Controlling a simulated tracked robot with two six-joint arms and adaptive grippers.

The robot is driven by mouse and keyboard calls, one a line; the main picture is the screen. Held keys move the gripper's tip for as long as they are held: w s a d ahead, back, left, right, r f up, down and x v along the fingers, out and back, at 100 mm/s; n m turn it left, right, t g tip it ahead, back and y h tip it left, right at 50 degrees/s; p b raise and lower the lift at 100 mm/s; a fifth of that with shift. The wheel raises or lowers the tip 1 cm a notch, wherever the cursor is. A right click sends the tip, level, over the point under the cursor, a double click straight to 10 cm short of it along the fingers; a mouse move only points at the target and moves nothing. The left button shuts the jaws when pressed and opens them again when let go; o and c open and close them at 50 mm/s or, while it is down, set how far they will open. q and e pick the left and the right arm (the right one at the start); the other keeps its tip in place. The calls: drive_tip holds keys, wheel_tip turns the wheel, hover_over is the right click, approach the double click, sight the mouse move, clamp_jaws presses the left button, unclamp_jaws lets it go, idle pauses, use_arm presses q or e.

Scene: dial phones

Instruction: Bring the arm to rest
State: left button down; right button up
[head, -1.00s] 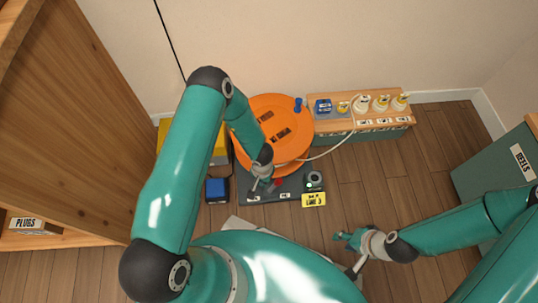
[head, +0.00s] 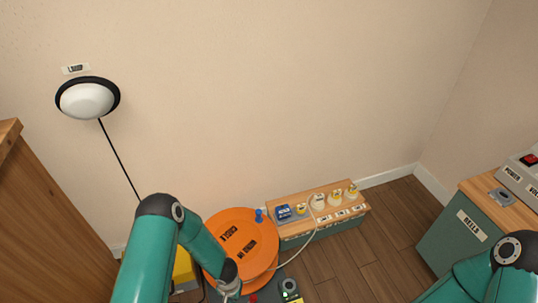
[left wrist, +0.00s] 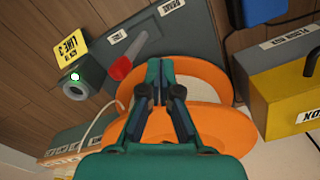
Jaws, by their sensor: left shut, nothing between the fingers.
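My left arm comes in at the lower left of the head view, bent at a dark elbow. My left gripper (left wrist: 158,72) is shut and empty in the left wrist view, its fingers in front of the orange reel (left wrist: 205,110). In the head view its wrist is at the bottom edge, in front of the orange reel (head: 238,238), and the fingertips are hardly visible. A grey panel (left wrist: 165,30) with a red-handled lever (left wrist: 121,68) lies beyond the fingertips. My right arm's elbow shows at the lower right of the head view; its gripper is out of view.
A wood-topped rack (head: 318,212) with several plugs stands right of the reel, and a white cable runs from it. A yellow box (left wrist: 285,95) is beside the reel. A green cabinet (head: 470,235) stands at right. A round lamp (head: 87,99) is on the wall. Floor right of the rack is clear.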

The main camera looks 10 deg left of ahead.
use_arm(q)
wheel_tip(320, 180, up, 8)
drive_tip(key=s+d+m+t, duration=0.1)
drive_tip(key=m, duration=0.2)
drive_tip(key=s+d+r+n+h, duration=0.45)
drive_tip(key=s+d, duration=0.25)
drive_tip(key=s, duration=0.2)
wheel_tip(320, 180, up, 30)
drive_tip(key=p, duration=2.9)
drive_tip(key=shift+s, duration=0.15)
drive_tip(key=shift+y, duration=0.25)
